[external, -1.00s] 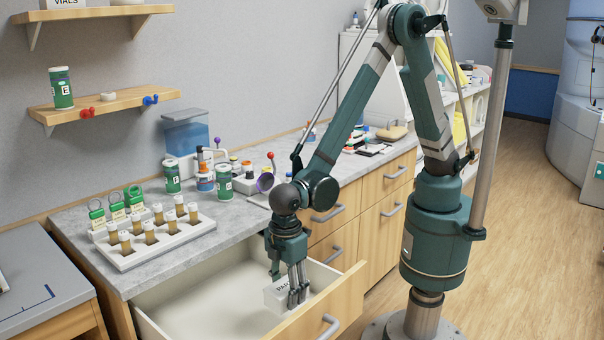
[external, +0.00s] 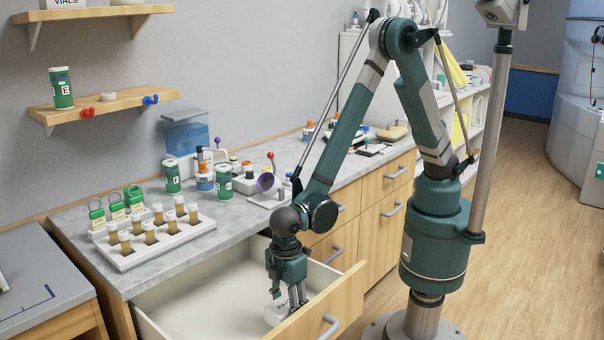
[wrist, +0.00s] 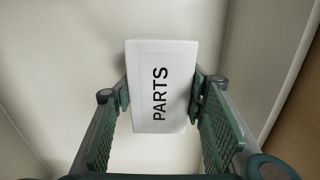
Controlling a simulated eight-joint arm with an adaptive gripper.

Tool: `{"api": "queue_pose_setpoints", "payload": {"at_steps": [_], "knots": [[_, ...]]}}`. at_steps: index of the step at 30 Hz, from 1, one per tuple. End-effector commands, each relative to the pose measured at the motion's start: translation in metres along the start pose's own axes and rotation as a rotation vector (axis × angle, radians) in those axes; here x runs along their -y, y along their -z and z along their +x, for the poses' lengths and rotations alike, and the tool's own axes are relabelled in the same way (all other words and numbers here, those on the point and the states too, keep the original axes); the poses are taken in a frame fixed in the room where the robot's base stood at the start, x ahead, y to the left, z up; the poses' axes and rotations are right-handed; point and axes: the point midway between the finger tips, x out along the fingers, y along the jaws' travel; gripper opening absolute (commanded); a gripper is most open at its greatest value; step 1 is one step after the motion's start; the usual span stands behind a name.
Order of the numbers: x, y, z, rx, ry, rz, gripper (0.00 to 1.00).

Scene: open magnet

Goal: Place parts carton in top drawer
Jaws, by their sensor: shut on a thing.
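The white parts carton (wrist: 150,95), with "PARTS" printed on it, is between the fingers of my gripper (wrist: 160,98) in the wrist view. The fingers are shut on its two sides. In the external view my gripper (external: 287,290) points down inside the open top drawer (external: 215,295), near its front panel. The carton (external: 275,312) is partly hidden there by the fingers and the drawer front. It is low in the drawer; I cannot tell whether it touches the drawer floor.
The drawer's wooden front (external: 335,300) stands close beside my gripper. The rest of the drawer floor looks empty.

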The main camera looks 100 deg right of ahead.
Motion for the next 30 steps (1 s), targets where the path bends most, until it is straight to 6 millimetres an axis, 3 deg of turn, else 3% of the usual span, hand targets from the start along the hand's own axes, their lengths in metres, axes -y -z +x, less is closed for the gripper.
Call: {"api": "queue_pose_setpoints", "payload": {"at_steps": [6,20,21,24,30], "knots": [[0.000,0.000,0.021,0.000,0.000,0.000,0.28],[0.000,0.000,0.025,0.000,0.000,0.000,0.28],[0.000,0.000,0.025,0.000,0.000,0.000,0.43],[0.000,0.000,0.025,0.000,0.000,0.000,0.57],[0.000,0.000,0.025,0.000,0.000,0.000,0.57]]}}
